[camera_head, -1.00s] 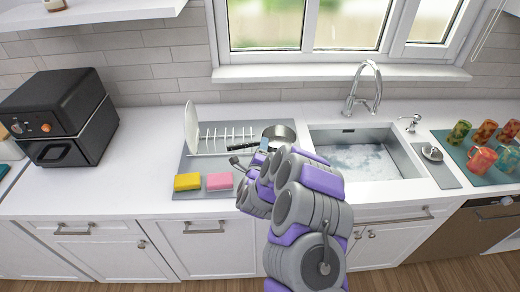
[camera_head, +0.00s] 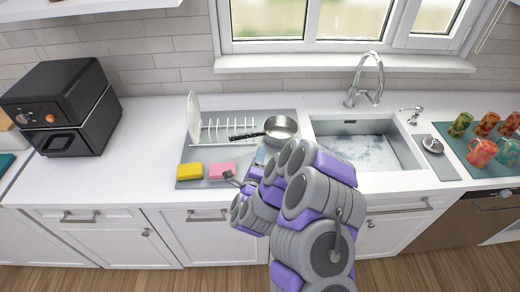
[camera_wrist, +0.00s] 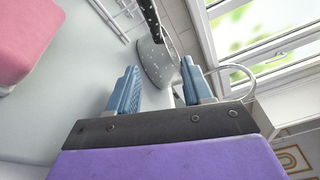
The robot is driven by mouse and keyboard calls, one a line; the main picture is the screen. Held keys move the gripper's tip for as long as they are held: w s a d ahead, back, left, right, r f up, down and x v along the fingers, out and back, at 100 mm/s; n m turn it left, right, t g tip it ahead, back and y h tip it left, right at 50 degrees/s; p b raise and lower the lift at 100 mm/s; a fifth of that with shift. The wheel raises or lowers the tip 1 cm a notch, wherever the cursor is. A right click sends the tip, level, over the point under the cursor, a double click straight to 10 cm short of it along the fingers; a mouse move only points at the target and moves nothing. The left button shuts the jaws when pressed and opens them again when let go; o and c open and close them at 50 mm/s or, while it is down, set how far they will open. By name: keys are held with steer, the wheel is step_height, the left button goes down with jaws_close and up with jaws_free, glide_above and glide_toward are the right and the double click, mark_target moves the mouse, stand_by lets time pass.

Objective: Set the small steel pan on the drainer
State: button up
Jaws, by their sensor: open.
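The small steel pan (camera_head: 281,128) sits on the right part of the grey drainer (camera_head: 195,149), upright, beside the sink. Its dark handle (camera_head: 250,136) points left toward the white rack. In the wrist view the pan (camera_wrist: 157,62) and its handle (camera_wrist: 152,18) show beyond the fingers, apart from them. My gripper (camera_wrist: 160,88) is open and empty, with two blue fingers. In the head view my gripper (camera_head: 245,168) is at the drainer's front right, in front of the pan; my arm partly hides it.
A white plate (camera_head: 193,117) stands in the rack (camera_head: 228,130). A yellow sponge (camera_head: 189,171) and a pink sponge (camera_head: 222,171) lie at the drainer's front. The sink (camera_head: 395,145) is to the right. Patterned cups (camera_head: 481,152) stand further right, and a black appliance (camera_head: 62,107) far left.

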steer(key=shift+v, duration=0.95)
steer(key=a+r+n+y, duration=0.1)
steer(key=a, duration=0.1)
steer(key=w+a+r+n+g+y, duration=0.1)
steer(key=a+n+y, duration=0.1)
steer(key=shift+w+r+y, duration=0.25)
steer(key=shift+y, duration=0.05)
steer(key=s+a+r+n+g+y, duration=0.1)
steer(key=n, duration=0.1)
steer(key=s+a+r+n+g+y, duration=0.1)
steer(key=a+r+n+g+y, duration=0.1)
steer(key=n, duration=0.1)
steer(key=s+a+r+n+g+y, duration=0.1)
steer(key=n, duration=0.2)
steer(key=shift+s+a+r+y, duration=0.15)
steer(key=shift+s+r+y, duration=0.2)
steer(key=shift+y, duration=0.05)
steer(key=s+d+r+n+g+h, duration=0.1)
steer(key=s+d+r+n+g, duration=0.2)
steer(key=s, duration=1)
steer(key=s+d+r+n+g+h, duration=0.2)
steer(key=s+d+n+g, duration=0.3)
steer(key=s+d, duration=0.5)
steer(key=s+d+r+n+g+h, duration=0.1)
steer(key=s+d+r+n+g, duration=0.3)
steer(key=s, duration=1.3)
steer(key=d+n+g, duration=0.1)
steer(key=d+g, duration=0.1)
steer(key=d, duration=0.1)
steer(key=shift+r+h, duration=0.3)
